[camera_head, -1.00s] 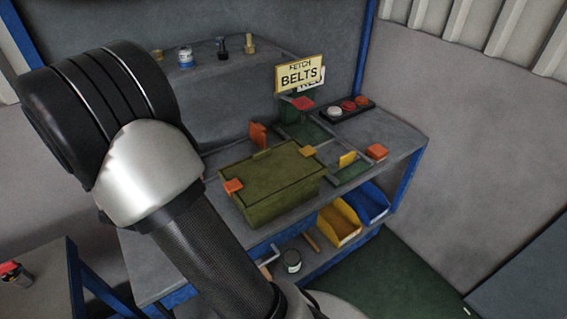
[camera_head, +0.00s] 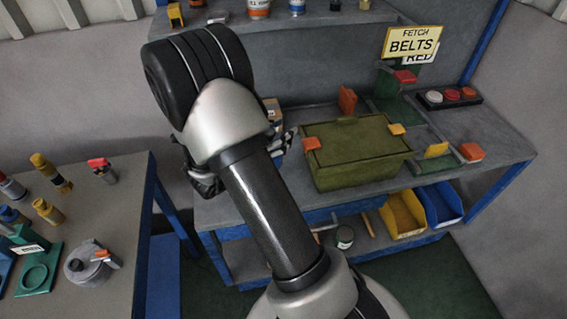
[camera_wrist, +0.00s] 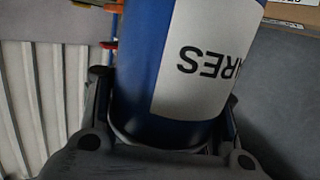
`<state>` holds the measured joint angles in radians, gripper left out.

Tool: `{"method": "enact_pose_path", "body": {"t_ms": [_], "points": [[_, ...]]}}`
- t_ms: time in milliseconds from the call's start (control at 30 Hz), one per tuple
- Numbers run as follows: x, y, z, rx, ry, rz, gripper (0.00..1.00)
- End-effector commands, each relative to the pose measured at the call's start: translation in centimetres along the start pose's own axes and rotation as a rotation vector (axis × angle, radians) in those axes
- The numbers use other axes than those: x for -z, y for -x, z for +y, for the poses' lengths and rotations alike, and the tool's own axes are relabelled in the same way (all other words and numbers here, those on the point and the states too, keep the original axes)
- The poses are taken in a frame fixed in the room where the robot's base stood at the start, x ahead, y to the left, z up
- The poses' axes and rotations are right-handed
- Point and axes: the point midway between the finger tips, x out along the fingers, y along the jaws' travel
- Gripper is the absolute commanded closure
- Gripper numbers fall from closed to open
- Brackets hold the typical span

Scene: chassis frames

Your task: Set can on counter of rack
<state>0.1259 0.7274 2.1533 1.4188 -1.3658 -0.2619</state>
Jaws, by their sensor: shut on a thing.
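A blue can with a white label (camera_wrist: 180,60), its lettering upside down in the picture, fills the middle of the wrist view. My gripper (camera_wrist: 165,118) is shut on it, with a dark finger on each side. In the head view my arm hides the can and most of the gripper; dark finger parts show beside the wrist. The rack is a blue-framed unit with a grey counter (camera_head: 228,209), an upper shelf (camera_head: 325,20) and a lower shelf (camera_head: 243,262). My gripper appears near the counter's left end; its height above it is unclear.
A green lidded crate (camera_head: 355,170) stands mid-counter. A cardboard box (camera_head: 273,112) is partly hidden behind my arm. Signs (camera_head: 411,43) and a button panel (camera_head: 448,97) are at right. The left table (camera_head: 110,215) holds several bottles and fixtures. The counter's front left looks bare.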

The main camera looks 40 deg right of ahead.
Motion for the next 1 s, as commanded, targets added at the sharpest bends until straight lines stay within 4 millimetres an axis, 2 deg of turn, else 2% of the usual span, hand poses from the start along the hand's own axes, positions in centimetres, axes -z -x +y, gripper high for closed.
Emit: {"method": "enact_pose_path", "body": {"t_ms": [33, 100, 233, 533, 767, 1000], "points": [[-1.7, -0.3, 0.0, 0.0, 0.002, 0.002, 1.0], [-3.3, -0.6, 0.0, 0.0, 0.002, 0.002, 1.0], [-5.5, -0.9, 0.0, 0.0, 0.001, 0.002, 1.0], [-7.4, -1.2, -0.1, 0.0, -0.002, 0.003, 1.0], [-10.7, -1.7, -0.1, 0.0, 0.0, 0.003, 1.0], [-10.7, -1.7, -0.1, 0.001, -0.003, 0.003, 1.0]]}}
